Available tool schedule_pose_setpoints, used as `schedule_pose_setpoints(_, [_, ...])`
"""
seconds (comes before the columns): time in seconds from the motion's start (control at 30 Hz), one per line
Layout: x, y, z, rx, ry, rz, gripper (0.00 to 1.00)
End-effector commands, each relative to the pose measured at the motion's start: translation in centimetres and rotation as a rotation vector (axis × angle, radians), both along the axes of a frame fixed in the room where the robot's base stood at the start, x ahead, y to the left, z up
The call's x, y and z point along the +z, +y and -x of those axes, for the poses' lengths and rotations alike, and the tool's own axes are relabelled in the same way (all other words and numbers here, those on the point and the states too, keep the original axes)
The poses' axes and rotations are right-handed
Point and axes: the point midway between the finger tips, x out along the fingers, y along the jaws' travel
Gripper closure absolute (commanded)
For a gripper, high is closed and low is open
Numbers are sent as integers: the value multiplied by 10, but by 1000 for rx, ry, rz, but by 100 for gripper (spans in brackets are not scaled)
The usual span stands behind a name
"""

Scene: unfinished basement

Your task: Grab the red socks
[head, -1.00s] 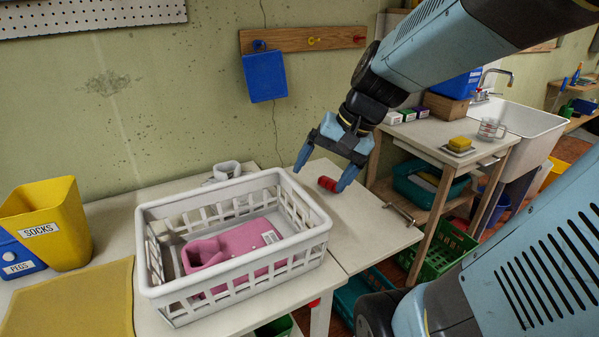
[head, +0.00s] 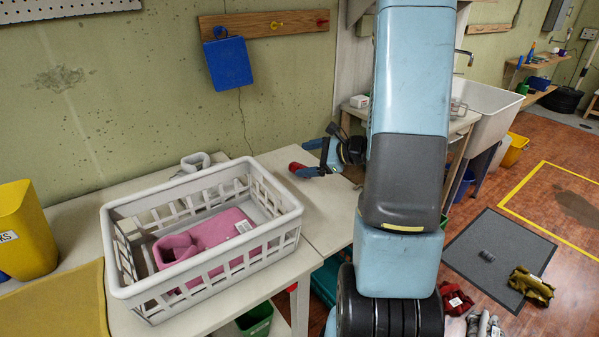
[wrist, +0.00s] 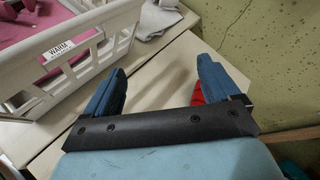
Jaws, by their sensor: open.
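A small red rolled bundle (head: 297,167) lies on the pale table right of the white basket; it looks like cloth, but I cannot be sure it is the socks. My gripper (head: 309,157) is low over the table beside it, with a blue fingertip close to it. In the wrist view my gripper (wrist: 162,68) has its fingers wide apart with bare table between them. A sliver of the red bundle (wrist: 197,92) shows at the inner edge of the right finger, which hides most of it. I cannot tell whether they touch. Another red bundle (head: 455,299) with a white label lies on the floor.
The white basket (head: 205,278) holding a pink item (head: 205,235) stands left of my gripper. A yellow bin (head: 25,235) is at far left. A sink table (head: 458,122) stands behind my arm. A dark mat (head: 498,255) and an olive bundle (head: 531,286) are on the floor.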

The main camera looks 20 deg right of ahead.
Motion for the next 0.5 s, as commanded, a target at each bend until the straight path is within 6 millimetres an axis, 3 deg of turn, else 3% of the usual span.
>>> schedule_pose_setpoints(0.1, [-32, -37, -9, -162, 33, -74, 11])
schedule_pose_setpoints(0.23, [-59, -70, -12, -307, 56, -128, 11])
schedule_pose_setpoints(0.4, [-81, -96, -12, -418, 70, -161, 11])
schedule_pose_setpoints(0.5, [-86, -101, -13, -442, 74, -168, 11])
